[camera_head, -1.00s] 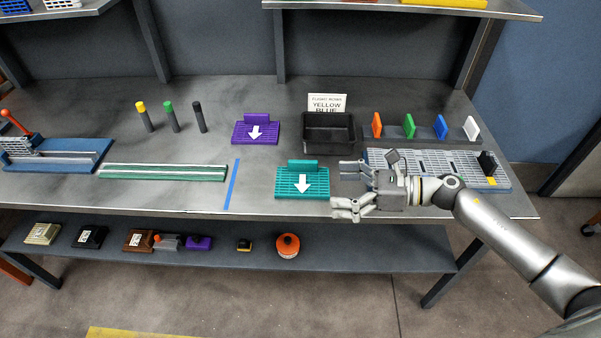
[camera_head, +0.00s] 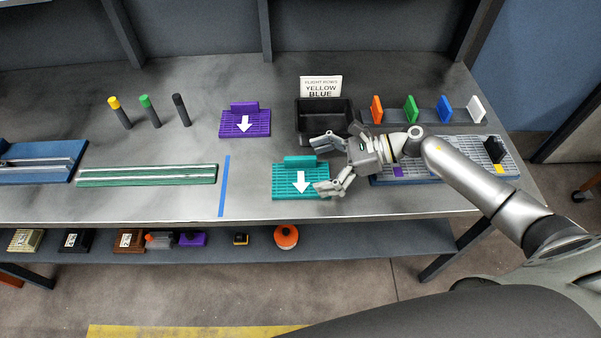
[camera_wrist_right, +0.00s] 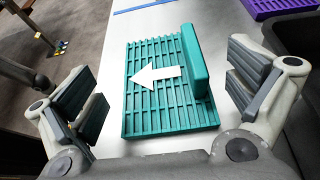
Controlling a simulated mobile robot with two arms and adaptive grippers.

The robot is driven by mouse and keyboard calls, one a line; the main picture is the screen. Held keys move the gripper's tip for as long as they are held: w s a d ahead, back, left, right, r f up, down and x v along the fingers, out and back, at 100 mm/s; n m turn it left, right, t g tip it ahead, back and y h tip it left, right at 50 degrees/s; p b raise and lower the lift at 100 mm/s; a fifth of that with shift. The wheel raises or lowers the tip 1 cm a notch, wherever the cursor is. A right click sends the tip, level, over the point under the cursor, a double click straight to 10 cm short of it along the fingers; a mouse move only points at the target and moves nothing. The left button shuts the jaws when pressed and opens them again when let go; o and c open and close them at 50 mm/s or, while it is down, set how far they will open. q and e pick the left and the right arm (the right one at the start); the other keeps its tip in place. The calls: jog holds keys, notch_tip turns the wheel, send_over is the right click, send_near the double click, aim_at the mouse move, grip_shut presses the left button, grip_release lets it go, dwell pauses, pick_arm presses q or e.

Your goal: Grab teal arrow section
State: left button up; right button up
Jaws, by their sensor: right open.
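The teal arrow section (camera_head: 287,181) lies flat on the metal bench, with a white arrow on its grid and a raised teal block along its back edge. My right gripper (camera_head: 322,164) is open at its right side, fingers pointing left over its right end. In the right wrist view the teal section (camera_wrist_right: 150,109) sits between the two spread fingers (camera_wrist_right: 168,95), with the raised block (camera_wrist_right: 194,62) on the right. No finger clearly touches it; the exact height of the fingers above it is hard to tell. My left gripper is not in view.
A black bin (camera_head: 300,128) stands just behind the teal section, near my right gripper. A purple arrow section (camera_head: 232,128) lies behind left. A grey grid conveyor piece (camera_head: 432,174) lies right, under my arm. Blue tape (camera_head: 224,186) marks the bench; bench around it is clear.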

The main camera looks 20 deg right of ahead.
aim_at(298, 179)
jog(key=shift+w+a, duration=0.1)
jog(key=shift+a, duration=0.3)
jog(key=p+x, duration=0.2)
jog(key=x, duration=0.2)
jog(key=shift+a+f, duration=0.15)
jog(key=shift+f, duration=0.05)
jog(key=shift+c, duration=1)
jog(key=c, duration=0.5)
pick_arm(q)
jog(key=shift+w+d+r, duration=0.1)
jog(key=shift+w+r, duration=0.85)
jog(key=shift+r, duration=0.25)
pick_arm(e)
jog(key=shift+c, duration=0.8)
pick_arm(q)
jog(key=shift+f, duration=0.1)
pick_arm(e)
jog(key=shift+r, duration=0.15)
